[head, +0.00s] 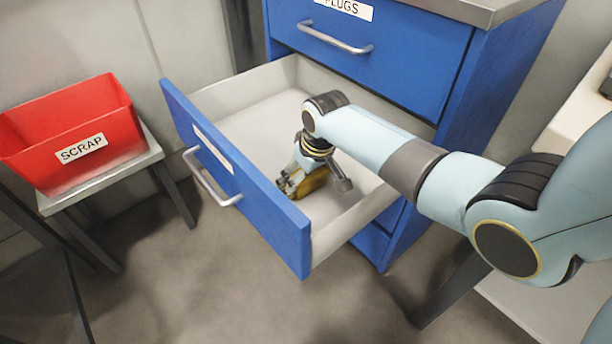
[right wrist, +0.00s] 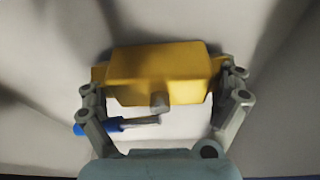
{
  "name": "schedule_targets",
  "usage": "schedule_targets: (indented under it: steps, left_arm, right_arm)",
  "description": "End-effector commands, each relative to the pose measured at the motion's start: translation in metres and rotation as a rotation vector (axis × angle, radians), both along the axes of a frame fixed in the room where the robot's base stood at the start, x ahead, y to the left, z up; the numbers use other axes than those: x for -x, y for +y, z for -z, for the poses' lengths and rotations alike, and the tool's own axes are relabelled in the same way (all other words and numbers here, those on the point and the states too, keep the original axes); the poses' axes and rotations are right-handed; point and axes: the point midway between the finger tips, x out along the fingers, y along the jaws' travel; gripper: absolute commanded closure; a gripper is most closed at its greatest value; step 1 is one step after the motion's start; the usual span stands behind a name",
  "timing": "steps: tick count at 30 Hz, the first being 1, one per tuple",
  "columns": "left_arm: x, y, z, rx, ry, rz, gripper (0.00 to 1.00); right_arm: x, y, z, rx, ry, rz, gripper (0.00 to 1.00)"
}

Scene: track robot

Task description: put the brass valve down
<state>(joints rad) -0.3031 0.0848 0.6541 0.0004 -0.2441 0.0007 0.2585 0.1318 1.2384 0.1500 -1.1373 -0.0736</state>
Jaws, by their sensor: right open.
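The brass valve (right wrist: 160,75) is a yellow block with a grey stub facing me in the right wrist view. A grey rod with a blue end (right wrist: 95,127) shows just below it; I cannot tell whether it belongs to the valve. My right gripper (right wrist: 164,85) is open, with one finger on each side of the valve. In the head view my right gripper (head: 298,182) points down inside the open drawer (head: 255,125), and the valve (head: 315,182) shows beside its fingers, partly hidden. The valve appears to be at the drawer floor. My left gripper is out of view.
The drawer's blue front (head: 240,185) and pale walls surround the gripper. The shut PLUGS drawer (head: 400,55) is above it. A red SCRAP bin (head: 85,135) stands on a small table (head: 140,160) at the left. The drawer floor left of the gripper looks clear.

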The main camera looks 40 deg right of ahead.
Motion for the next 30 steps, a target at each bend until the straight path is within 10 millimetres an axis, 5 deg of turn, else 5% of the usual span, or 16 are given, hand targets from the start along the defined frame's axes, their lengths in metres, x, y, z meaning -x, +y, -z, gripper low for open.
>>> schedule_targets:
  steps: [5,18,30]
  left_arm:
    - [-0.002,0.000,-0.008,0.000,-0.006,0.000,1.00]
    - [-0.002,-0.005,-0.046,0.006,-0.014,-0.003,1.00]
    - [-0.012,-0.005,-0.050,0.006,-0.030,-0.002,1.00]
  right_arm:
    - [0.002,0.000,-0.015,0.000,-0.003,0.000,0.00]
    - [0.027,-0.001,-0.104,0.000,-0.003,0.000,0.00]
    - [0.032,-0.001,-0.118,0.000,0.001,0.001,0.00]
